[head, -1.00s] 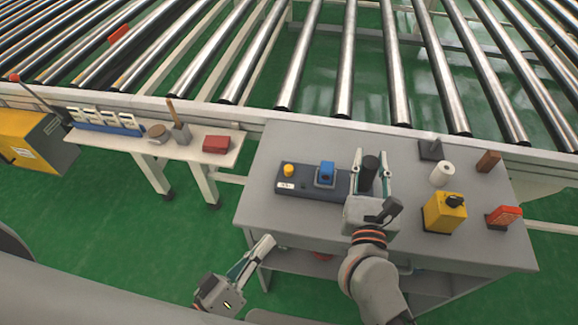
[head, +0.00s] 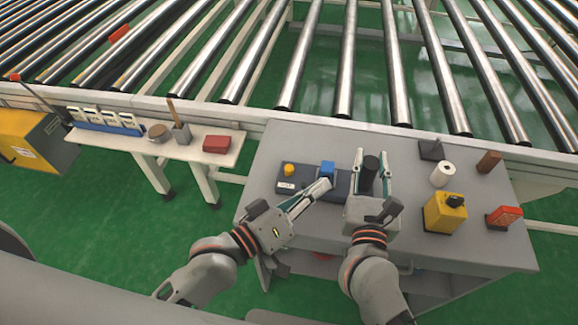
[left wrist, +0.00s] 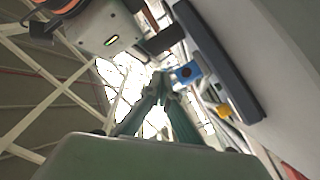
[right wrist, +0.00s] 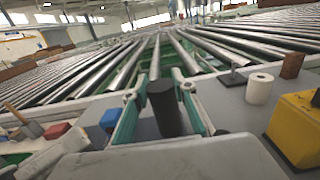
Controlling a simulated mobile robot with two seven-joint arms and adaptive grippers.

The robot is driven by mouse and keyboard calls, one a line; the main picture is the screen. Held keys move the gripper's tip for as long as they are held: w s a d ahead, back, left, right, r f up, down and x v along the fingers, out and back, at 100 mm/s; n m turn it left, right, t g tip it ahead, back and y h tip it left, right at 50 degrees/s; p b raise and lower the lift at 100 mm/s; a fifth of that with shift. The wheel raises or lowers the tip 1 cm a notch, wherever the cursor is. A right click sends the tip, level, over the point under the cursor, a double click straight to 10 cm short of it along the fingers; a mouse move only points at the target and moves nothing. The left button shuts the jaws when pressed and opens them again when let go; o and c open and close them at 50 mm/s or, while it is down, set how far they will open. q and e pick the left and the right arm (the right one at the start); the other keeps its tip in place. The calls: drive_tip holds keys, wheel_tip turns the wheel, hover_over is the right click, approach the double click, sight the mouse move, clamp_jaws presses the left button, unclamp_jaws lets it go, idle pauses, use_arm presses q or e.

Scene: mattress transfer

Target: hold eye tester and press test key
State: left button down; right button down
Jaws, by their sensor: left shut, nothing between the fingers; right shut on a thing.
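The eye tester is a long dark base (head: 306,182) on the grey table, with a yellow button (head: 288,169) and white label at its left end. A blue block (head: 327,168) stands on its middle; in the left wrist view the block (left wrist: 187,72) shows a dark round spot. A black upright cylinder (head: 371,163) rises at the right end. My right gripper (right wrist: 160,92) is shut on this cylinder. My left gripper (head: 324,186) is shut and empty, its tips overlapping the base just below the blue block in the head view. I cannot tell whether they touch.
To the right on the grey table (head: 400,150) stand a white roll (head: 442,174), a yellow box (head: 444,212), a red object (head: 504,217) and a brown block (head: 489,161). A roller conveyor runs behind. A narrow shelf (head: 190,149) with small items is at the left.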

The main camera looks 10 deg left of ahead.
use_arm(q)
drive_tip(key=w+m, duration=0.1)
drive_tip(key=w+m+g, duration=0.1)
drive_tip(key=m, duration=0.1)
drive_tip(key=w+d+r+m+g, duration=0.1)
drive_tip(key=w, duration=0.1)
drive_tip(key=shift+m+y, duration=0.4)
drive_tip(key=m, duration=0.1)
drive_tip(key=w+r+m+g+y, duration=0.1)
drive_tip(key=m, duration=0.1)
drive_tip(key=shift+w+a+g, duration=0.3)
drive_tip(key=m, duration=0.1)
wheel_tip(320, 180, up, 5)
drive_tip(key=m+g+y, duration=0.2)
drive_tip(key=m+y, duration=0.3)
drive_tip(key=m, duration=0.1)
hover_over(287, 170)
drive_tip(key=shift+r, duration=0.1)
drive_tip(key=shift+f, duration=4.4)
drive_tip(key=shift+f, duration=0.2)
